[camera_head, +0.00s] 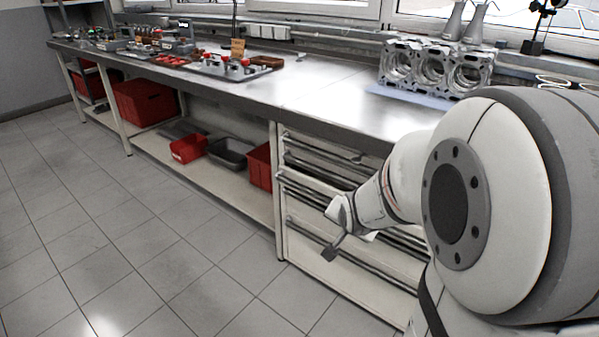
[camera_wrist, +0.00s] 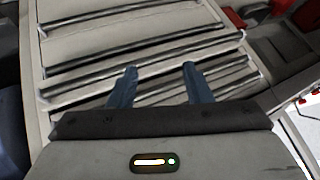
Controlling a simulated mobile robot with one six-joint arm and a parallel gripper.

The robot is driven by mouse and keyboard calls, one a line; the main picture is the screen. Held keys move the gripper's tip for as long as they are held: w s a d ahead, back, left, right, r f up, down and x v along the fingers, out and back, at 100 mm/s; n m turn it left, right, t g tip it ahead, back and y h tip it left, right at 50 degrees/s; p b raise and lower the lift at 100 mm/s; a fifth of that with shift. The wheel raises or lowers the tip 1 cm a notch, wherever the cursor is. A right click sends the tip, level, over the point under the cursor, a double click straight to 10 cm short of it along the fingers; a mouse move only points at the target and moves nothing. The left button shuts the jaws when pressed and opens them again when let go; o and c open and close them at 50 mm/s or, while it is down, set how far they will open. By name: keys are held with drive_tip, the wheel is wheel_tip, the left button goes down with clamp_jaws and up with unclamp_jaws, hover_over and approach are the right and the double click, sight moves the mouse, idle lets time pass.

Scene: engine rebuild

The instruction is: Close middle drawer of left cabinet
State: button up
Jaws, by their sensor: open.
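The left cabinet (camera_head: 283,228) is a pale drawer unit under the metal workbench, with long dark bar handles across its drawers. Its middle drawer (camera_head: 303,186) seems to stand out a little from the fronts around it; how far is hard to tell. In the wrist view, a protruding drawer edge (camera_wrist: 150,66) crosses the frame. My gripper (camera_head: 345,238) is in front of the cabinet and hides part of the drawer fronts. In the wrist view its two fingers (camera_wrist: 160,84) are apart with nothing between them, over the handles; contact cannot be told.
An engine block (camera_head: 436,68) stands on the workbench (camera_head: 320,95). Red bins (camera_head: 188,148) and a dark tray (camera_head: 229,153) sit on the lower shelf left of the cabinet. The tiled floor (camera_head: 150,250) to the left is clear.

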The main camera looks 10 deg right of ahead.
drive_tip(key=w+d+f+m+t+b, duration=0.8)
drive_tip(key=w+d+f+m+b, duration=0.15)
drive_tip(key=f+m, duration=0.35)
drive_tip(key=shift+n, duration=0.7)
drive_tip(key=x, duration=0.2)
drive_tip(key=b+x, duration=0.1)
drive_tip(key=x, duration=0.1)
drive_tip(key=b+x, duration=0.1)
drive_tip(key=x, duration=0.2)
drive_tip(key=shift+s+d+f, duration=0.15)
drive_tip(key=shift+d, duration=0.15)
drive_tip(key=shift+c, duration=0.6)
clamp_jaws()
